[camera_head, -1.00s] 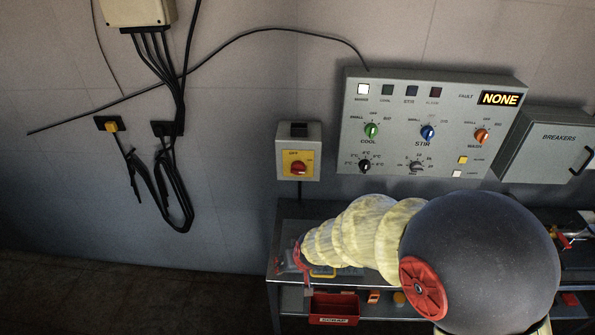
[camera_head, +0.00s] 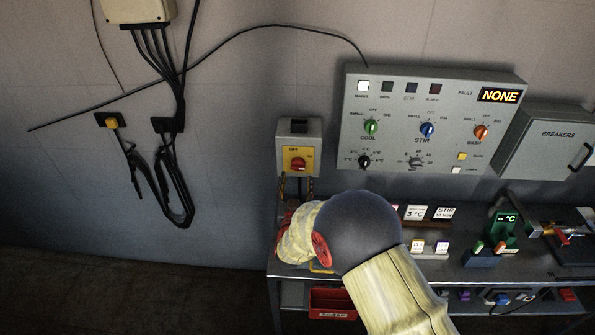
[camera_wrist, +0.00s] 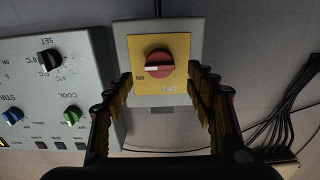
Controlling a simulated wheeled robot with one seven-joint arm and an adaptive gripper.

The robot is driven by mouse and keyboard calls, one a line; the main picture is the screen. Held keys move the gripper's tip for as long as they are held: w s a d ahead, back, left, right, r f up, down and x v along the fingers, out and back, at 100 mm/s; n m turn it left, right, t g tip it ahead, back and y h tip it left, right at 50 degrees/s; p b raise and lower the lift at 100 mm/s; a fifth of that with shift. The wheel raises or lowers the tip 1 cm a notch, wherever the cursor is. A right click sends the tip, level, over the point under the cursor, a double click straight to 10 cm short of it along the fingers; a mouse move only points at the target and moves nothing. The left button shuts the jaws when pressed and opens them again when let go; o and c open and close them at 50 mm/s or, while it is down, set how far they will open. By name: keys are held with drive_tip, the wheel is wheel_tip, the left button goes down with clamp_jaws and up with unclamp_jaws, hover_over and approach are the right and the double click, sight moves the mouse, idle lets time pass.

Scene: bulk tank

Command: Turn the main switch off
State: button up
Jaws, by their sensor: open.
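The main switch is a red rotary knob (camera_head: 298,163) on a yellow plate, set in a grey box (camera_head: 299,128) on the wall. In the wrist view the red knob (camera_wrist: 159,63) sits upside down, with its pale mark lying across, on the side of the ON lettering. My gripper (camera_wrist: 160,95) is open, with its two fingers on either side of the yellow plate, and the knob lies between them in the picture. I cannot tell how far the fingertips are from the knob. In the head view my arm hides most of the gripper; the fingers show just below the box.
The control panel (camera_head: 433,122) with knobs and a NONE display is right of the switch box. The breakers box (camera_head: 545,145) is farther right. A bench (camera_head: 460,268) with small devices stands below. Cables hang on the wall at left.

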sight(298, 169)
drive_tip(key=shift+w+b, duration=0.45)
drive_tip(key=shift+w, duration=2.75)
drive_tip(key=shift+c, duration=1.1)
drive_tip(key=c, duration=0.9)
drive_tip(key=shift+c, duration=0.2)
